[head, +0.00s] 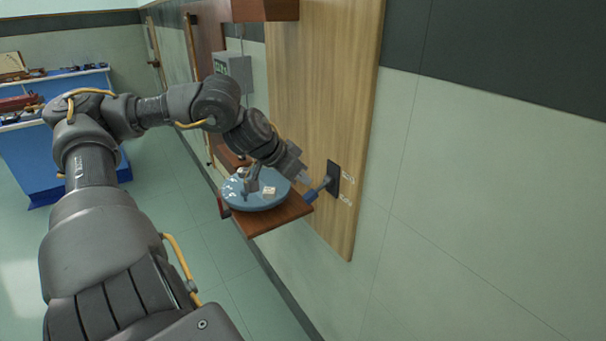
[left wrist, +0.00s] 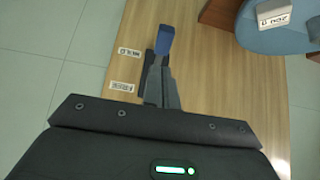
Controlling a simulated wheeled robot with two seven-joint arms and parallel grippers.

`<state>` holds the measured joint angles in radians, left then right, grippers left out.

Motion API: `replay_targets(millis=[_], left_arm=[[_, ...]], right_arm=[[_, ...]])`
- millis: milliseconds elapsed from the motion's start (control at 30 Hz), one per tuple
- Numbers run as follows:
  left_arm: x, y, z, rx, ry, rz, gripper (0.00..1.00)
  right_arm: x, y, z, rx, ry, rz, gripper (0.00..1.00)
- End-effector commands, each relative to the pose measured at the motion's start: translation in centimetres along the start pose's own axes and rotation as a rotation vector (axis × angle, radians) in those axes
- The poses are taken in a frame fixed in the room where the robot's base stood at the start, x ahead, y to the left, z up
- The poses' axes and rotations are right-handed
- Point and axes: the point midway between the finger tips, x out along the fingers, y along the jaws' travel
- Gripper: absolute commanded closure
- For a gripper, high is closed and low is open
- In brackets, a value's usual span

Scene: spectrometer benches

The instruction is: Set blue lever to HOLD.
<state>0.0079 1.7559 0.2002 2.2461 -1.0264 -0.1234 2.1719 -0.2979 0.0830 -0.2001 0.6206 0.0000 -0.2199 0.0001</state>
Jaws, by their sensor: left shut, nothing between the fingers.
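The blue lever (head: 317,189) sticks out from a dark mounting plate (head: 333,178) on the wooden panel, its handle angled down and left in the head view. Two small white labels sit beside the plate, an upper one (head: 348,175) and a lower one (head: 346,200); their text is too small to read surely. My left gripper (head: 301,176) is shut and empty, close beside the lever. In the left wrist view the lever's blue end (left wrist: 165,40) shows just beyond the closed fingertips (left wrist: 158,62). I cannot tell whether they touch. My right gripper is out of view.
A wooden shelf (head: 272,223) with a round blue-grey disc (head: 252,203) and small pale blocks on it juts out beneath my left wrist. A grey box (head: 233,68) hangs on the wall behind. Bare wall lies right of the panel (head: 325,90).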

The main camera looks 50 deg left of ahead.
Motion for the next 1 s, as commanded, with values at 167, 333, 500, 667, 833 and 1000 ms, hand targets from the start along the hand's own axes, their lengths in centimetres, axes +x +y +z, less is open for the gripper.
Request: replay_targets(millis=[167,333,500,667,833,1000], left_arm=[[-0.4,0.0,-0.3,0.0,0.0,0.0,1.0],[-0.3,0.0,-0.3,0.0,0.0,0.0,1.0],[-0.6,0.0,-0.5,0.001,0.0,0.001,1.0],[-2.2,0.2,-1.6,0.005,0.001,0.004,1.0],[-4.1,0.4,-2.6,0.009,0.006,0.01,1.0],[-5.0,0.5,-1.9,0.01,0.008,0.011,1.0]], right_arm=[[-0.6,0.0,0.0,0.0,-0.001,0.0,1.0],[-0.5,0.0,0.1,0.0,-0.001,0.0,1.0],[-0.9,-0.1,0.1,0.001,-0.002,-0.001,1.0],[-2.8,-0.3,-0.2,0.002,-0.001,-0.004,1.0],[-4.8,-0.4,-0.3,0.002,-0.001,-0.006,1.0],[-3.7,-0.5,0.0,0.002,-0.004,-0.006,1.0]])
